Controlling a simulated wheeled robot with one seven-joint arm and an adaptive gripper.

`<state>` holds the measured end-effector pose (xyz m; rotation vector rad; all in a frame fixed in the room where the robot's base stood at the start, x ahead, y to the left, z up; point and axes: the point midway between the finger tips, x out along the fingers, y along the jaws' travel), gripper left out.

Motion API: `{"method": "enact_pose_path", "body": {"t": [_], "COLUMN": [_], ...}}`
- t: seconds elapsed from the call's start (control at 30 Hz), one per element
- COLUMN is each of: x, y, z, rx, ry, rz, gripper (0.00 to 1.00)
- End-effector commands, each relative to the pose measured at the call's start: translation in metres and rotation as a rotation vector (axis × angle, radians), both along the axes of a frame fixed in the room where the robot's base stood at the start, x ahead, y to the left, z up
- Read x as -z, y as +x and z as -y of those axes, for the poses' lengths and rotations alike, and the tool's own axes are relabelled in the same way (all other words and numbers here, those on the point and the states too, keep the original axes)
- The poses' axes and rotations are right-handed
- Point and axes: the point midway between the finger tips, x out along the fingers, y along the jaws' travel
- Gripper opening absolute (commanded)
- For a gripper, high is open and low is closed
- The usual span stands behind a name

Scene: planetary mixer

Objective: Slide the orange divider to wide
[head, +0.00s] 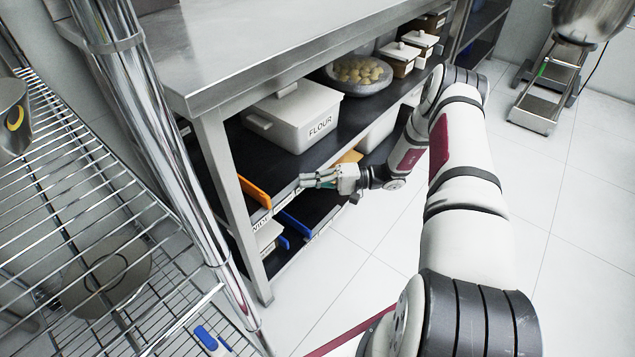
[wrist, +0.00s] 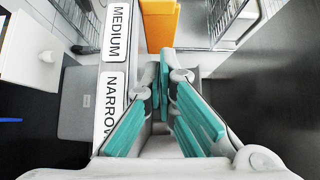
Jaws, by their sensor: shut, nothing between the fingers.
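The orange divider (head: 255,193) stands at the left end of the upper dark shelf, by the front edge, in the head view. In the wrist view it (wrist: 160,24) is just beyond my fingertips, beside the far end of the MEDIUM label (wrist: 118,32). The NARROW label (wrist: 109,110) lies nearer, beside my fingers. My gripper (head: 308,180) is shut and empty, to the right of the divider at the shelf edge. I cannot tell whether the fingertips touch it.
A white FLOUR box (head: 295,117) and a bowl of round pieces (head: 358,74) stand on the upper shelf. Blue dividers (head: 294,224) are on the lower shelf. A wire rack (head: 90,190) and a chrome post (head: 150,120) are at left.

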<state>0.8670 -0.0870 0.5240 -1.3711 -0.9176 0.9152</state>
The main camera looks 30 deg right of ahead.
Motion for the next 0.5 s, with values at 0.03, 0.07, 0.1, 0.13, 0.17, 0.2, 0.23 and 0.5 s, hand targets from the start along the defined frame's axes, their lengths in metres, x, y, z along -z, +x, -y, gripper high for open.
{"method": "enact_pose_path", "body": {"t": [0.03, 0.07, 0.1, 0.13, 0.17, 0.2, 0.23, 0.5], "x": [0.001, 0.001, 0.001, 0.001, 0.001, 0.001, 0.001, 0.001], "y": [0.004, 0.006, 0.009, 0.011, 0.014, 0.016, 0.018, 0.006], "z": [-0.011, -0.016, -0.024, -0.029, -0.034, -0.041, -0.046, -0.076], "rx": [-0.004, -0.003, -0.004, -0.004, -0.003, -0.004, -0.003, 0.000], "ry": [0.000, 0.001, 0.001, 0.000, 0.000, 0.000, 0.000, 0.002], "rz": [-0.001, -0.002, -0.002, -0.001, 0.000, -0.001, -0.002, -0.004], "gripper": [0.00, 0.00, 0.00, 0.00, 0.00, 0.00, 0.00, 0.00]}}
